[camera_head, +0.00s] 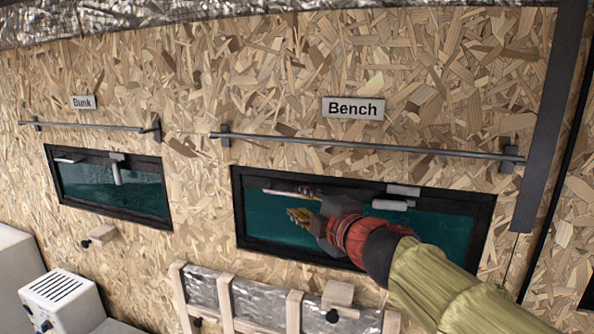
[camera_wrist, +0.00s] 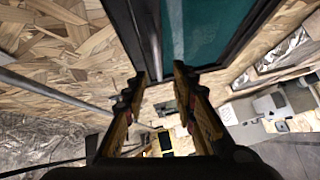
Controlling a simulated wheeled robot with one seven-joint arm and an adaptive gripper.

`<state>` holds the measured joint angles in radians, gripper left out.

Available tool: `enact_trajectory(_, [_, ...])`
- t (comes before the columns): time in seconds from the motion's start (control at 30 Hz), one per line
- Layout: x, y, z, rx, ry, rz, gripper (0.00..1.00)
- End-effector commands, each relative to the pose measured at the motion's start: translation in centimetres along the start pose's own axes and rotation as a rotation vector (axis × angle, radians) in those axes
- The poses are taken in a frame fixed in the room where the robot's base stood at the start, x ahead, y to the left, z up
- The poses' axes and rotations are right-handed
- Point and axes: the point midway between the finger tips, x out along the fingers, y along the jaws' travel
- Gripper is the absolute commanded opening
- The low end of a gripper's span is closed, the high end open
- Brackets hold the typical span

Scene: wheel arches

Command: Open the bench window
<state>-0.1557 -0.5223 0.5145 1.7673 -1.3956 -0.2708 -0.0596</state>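The bench window (camera_head: 270,222) is a dark-framed teal pane below the "Bench" sign (camera_head: 353,108). It looks shut in its frame. A pale cylindrical fitting (camera_head: 390,205) and a small block (camera_head: 403,190) sit near its top edge, right of centre. A thin grey bar (camera_head: 285,192) shows at its upper left. My gripper (camera_head: 300,215) is in front of the left half of the pane, and my arm hides its lower right middle. In the wrist view my gripper (camera_wrist: 162,78) has its fingers apart, close to the window frame (camera_wrist: 146,40), with nothing clearly held between them.
A grey rail (camera_head: 370,146) runs along the wall above the bench window. The bunk window (camera_head: 112,190) is to the left. Slatted wood (camera_head: 235,305) and a knobbed block (camera_head: 338,296) are below. A white box (camera_head: 62,300) stands at lower left.

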Motion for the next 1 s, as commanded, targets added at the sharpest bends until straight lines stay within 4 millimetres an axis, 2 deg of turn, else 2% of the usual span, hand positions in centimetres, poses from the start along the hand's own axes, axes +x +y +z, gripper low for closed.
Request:
enact_trajectory(0.17, [1.2,0.1,-0.8,-0.027,0.026,-0.008,0.27])
enact_trajectory(0.6, [7.2,0.1,-0.8,-0.024,0.022,-0.006,0.27])
enact_trajectory(0.77, [8.0,0.1,-0.8,-0.023,0.021,-0.006,0.27])
enact_trajectory(1.0, [8.1,0.1,-0.8,-0.023,0.021,-0.006,0.27])
